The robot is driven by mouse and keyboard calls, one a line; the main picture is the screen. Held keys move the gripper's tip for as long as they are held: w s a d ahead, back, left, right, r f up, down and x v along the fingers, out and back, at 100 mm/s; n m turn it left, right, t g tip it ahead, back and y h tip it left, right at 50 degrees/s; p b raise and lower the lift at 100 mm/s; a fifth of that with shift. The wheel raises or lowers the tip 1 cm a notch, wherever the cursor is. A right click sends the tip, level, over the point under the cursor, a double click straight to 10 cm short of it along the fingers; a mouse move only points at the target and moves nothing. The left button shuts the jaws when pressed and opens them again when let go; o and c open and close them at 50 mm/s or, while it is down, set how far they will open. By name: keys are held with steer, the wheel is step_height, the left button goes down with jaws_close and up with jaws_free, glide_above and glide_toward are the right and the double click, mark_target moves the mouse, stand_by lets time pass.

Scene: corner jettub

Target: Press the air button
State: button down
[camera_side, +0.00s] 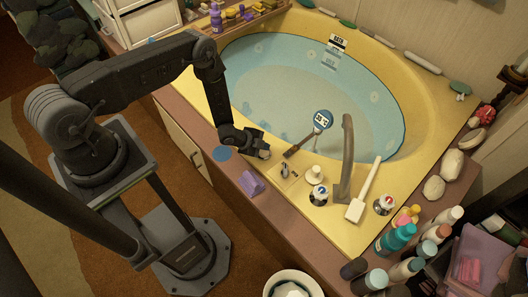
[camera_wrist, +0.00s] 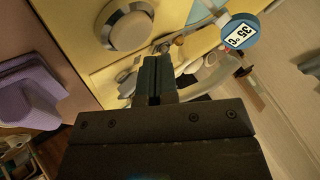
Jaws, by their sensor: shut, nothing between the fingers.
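In the side view my gripper (camera_side: 263,148) is low over the tub's near rim. A pale edge beside its tip may be the button, mostly hidden by the gripper. Contact cannot be told.
A purple wedge (camera_side: 252,184) lies in front. Bottles (camera_side: 396,238) crowd the right corner.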

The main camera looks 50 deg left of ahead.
steer(key=shift+r, duration=0.1)
steer(key=shift+r, duration=2.9)
steer(key=w+a+r+n+y, duration=0.15)
steer(key=w+r, duration=0.35)
steer(key=r, duration=0.5)
step_height(320, 180, up, 30)
steer(key=n+g+y, duration=0.1)
steer(key=n+y, duration=0.3)
steer(key=n, duration=0.3)
glide_above(264, 153)
steer(key=s+a, duration=0.1)
steer(key=a, duration=0.2)
steer(key=s+d+r+n, duration=0.2)
steer(key=s+r, duration=0.5)
steer(key=s, duration=0.1)
steer(key=s+d+r+n+g+h, duration=0.1)
steer(key=s, duration=0.6)
steer(key=s+d+r+n, duration=0.2)
steer(key=s, duration=0.6)
steer(key=shift+r+g+h, duration=0.3)
steer(key=shift+g+h, duration=0.05)
steer(key=shift+g, duration=0.05)
